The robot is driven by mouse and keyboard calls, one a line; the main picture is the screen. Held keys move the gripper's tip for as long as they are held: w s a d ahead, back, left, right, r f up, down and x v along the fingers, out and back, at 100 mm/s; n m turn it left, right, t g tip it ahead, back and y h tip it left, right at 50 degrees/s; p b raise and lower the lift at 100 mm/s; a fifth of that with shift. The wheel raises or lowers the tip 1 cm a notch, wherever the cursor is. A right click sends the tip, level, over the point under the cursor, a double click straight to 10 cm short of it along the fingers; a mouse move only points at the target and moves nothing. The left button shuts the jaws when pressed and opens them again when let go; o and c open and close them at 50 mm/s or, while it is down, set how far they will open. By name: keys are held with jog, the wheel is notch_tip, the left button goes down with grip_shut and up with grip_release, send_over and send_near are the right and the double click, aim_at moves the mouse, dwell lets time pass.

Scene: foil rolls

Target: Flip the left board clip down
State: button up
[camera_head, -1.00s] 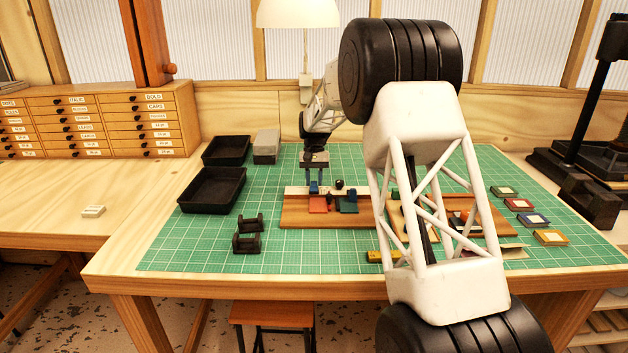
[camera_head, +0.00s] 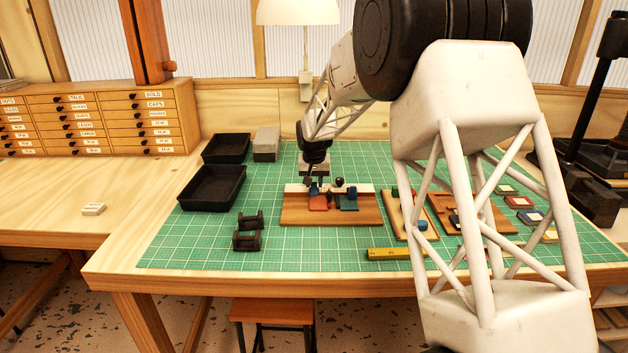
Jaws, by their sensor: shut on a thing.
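The wooden board (camera_head: 293,211) lies on the green mat, with a pale strip along its back edge. On it are a red-orange plate (camera_head: 318,203) at left and a dark green plate (camera_head: 349,204) at right. A small blue piece, which looks like the left board clip (camera_head: 314,190), stands at the back of the red-orange plate. My gripper (camera_head: 314,184) points down over it and is shut on it. The fingertips are small and partly blend with the clip, so its exact tilt cannot be told. A black knob (camera_head: 339,182) stands close to the right.
My large white arm link covers the right of the mat. A second wooden board (camera_head: 405,222), a yellow bar (camera_head: 392,254), a black stand (camera_head: 248,236) and black trays (camera_head: 211,189) lie around. The mat (camera_head: 180,250) is clear at front left.

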aim_at(314, 190)
jog(key=shift+s+f+t, duration=0.15)
jog(key=shift+s+t, duration=0.2)
jog(key=shift+t, duration=0.5)
jog(key=shift+s+f+t, duration=0.1)
jog(key=shift+s+t, duration=0.25)
jog(key=shift+t, duration=0.5)
jog(key=shift+s+f+t, duration=0.25)
jog(key=shift+s+t, duration=0.05)
jog(key=shift+t, duration=0.8)
jog(key=shift+s+f+t, duration=0.3)
jog(key=shift+f+t, duration=0.15)
jog(key=shift+t, duration=0.35)
jog(key=shift+f, duration=0.2)
jog(key=o, duration=0.8)
jog(key=shift+c, duration=0.2)
jog(key=shift+r, duration=0.2)
jog(key=shift+r, duration=0.15)
jog(key=shift+s+r, duration=0.15)
jog(key=v, duration=0.7)
